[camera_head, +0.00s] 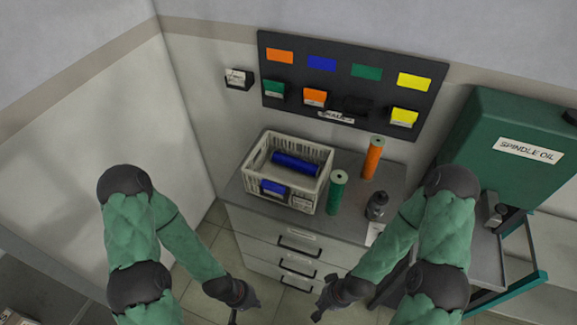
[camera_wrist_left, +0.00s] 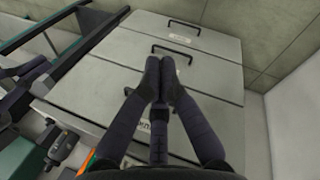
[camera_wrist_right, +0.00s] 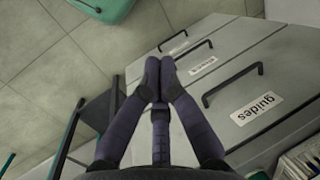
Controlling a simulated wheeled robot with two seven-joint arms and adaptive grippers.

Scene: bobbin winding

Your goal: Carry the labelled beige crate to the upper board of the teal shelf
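The beige slatted crate (camera_head: 258,162) stands on the grey drawer cabinet in the head view, with a blue spool (camera_head: 296,164) inside. Its front carries a blue patch and small pale labels. A corner of the crate shows in the right wrist view (camera_wrist_right: 296,166). My left gripper (camera_head: 248,301) and right gripper (camera_head: 323,306) hang in front of the cabinet, below and apart from the crate. In the left wrist view (camera_wrist_left: 160,66) and the right wrist view (camera_wrist_right: 160,66) their fingertips are together and empty. I cannot clearly identify the teal shelf; a teal-edged frame (camera_head: 527,281) shows at right.
A green spool (camera_head: 337,193), an orange spool (camera_head: 373,158) and a dark bottle (camera_head: 377,206) stand right of the crate on the cabinet (camera_head: 392,178). A green "SPINDLE OIL" unit (camera_head: 508,125) is at right. A dark board (camera_head: 350,85) with coloured patches hangs behind.

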